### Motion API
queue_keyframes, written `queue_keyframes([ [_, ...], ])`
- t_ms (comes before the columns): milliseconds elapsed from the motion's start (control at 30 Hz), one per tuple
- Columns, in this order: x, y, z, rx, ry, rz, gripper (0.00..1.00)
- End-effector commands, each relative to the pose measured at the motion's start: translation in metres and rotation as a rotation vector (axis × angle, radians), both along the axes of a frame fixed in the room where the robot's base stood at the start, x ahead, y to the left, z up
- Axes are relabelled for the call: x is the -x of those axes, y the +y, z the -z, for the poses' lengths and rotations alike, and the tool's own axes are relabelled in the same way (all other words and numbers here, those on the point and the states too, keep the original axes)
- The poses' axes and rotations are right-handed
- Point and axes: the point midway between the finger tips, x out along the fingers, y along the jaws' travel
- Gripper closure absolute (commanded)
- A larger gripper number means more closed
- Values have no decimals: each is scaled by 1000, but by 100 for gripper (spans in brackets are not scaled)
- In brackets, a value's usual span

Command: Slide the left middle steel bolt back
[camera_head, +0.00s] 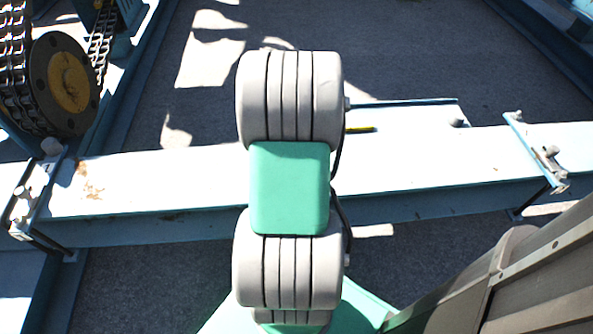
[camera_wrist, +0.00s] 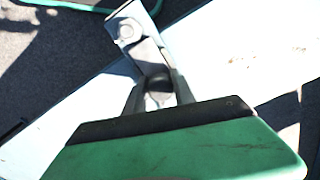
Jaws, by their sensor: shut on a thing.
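My gripper (camera_wrist: 156,78) reaches down over the pale beam in the wrist view, its grey fingers closed on a grey steel bolt (camera_wrist: 158,86). Little of this bolt shows between the fingers. It sits at a narrow steel bracket (camera_wrist: 146,52), whose outer end carries a rounded bolt head (camera_wrist: 127,31). The green gripper housing with its dark edge covers the lower part of that view. In the head view my arm hides the gripper and the held bolt. I cannot tell how far the bolt has slid.
The long beam (camera_head: 410,165) crosses the head view. Clamps with bolts sit at its left end (camera_head: 22,192) and right end (camera_head: 552,150). A chain sprocket (camera_head: 68,82) stands at upper left. A yellow stick (camera_head: 360,129) lies by my arm. Grey ground is open behind.

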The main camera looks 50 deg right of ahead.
Motion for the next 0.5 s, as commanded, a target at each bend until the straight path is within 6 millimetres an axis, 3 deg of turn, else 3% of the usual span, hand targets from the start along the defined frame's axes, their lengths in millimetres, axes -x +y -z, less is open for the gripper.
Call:
queue_keyframes([
  [500, -7, -8, -1, -1, 0, -1, 100],
])
